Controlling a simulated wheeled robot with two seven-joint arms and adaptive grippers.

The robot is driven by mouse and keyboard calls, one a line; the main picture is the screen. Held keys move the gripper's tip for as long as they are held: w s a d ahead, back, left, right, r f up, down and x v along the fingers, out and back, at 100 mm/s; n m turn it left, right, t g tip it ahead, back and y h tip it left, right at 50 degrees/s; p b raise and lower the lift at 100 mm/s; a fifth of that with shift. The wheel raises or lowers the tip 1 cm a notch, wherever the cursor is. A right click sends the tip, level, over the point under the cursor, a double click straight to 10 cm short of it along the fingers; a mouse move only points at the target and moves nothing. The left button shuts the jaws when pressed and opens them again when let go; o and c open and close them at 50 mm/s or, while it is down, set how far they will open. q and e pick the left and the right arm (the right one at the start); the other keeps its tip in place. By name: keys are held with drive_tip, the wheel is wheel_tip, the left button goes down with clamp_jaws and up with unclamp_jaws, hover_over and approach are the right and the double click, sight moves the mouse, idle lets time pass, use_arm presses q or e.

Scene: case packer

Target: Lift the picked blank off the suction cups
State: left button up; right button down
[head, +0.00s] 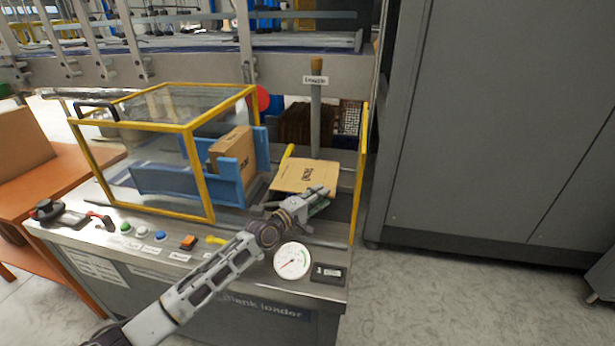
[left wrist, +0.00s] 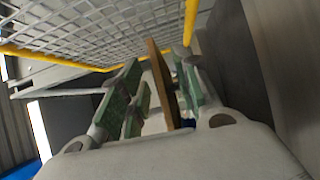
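The tan cardboard blank (head: 300,174), with dark print, sits tilted at the right end of the blank loader, beyond my left gripper (head: 318,198). In the left wrist view the blank (left wrist: 160,80) shows edge-on as a brown strip between the green-padded fingers of my left gripper (left wrist: 163,95). The fingers stand apart around it, with a visible gap on the left side; contact on the right side is unclear. The suction cups cannot be made out; a small blue bit shows beside the blank in the wrist view. My right gripper is not in view.
A yellow-framed clear guard (head: 195,165) stands left over a blue magazine (head: 185,180) holding a carton (head: 232,150). An upright lever (head: 316,110) rises behind the blank; a yellow-edged mesh guard (head: 360,170) is right. A round gauge (head: 292,261) is in front.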

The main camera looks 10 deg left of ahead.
use_arm(q)
drive_tip(key=shift+b+x, duration=0.3)
drive_tip(key=shift+x, duration=2.1)
drive_tip(key=shift+d, duration=0.15)
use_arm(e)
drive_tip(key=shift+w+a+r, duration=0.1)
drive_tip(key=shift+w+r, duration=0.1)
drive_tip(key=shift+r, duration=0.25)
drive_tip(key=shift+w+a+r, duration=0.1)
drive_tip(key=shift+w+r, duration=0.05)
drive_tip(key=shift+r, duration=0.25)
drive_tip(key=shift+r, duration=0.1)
use_arm(q)
clamp_jaws()
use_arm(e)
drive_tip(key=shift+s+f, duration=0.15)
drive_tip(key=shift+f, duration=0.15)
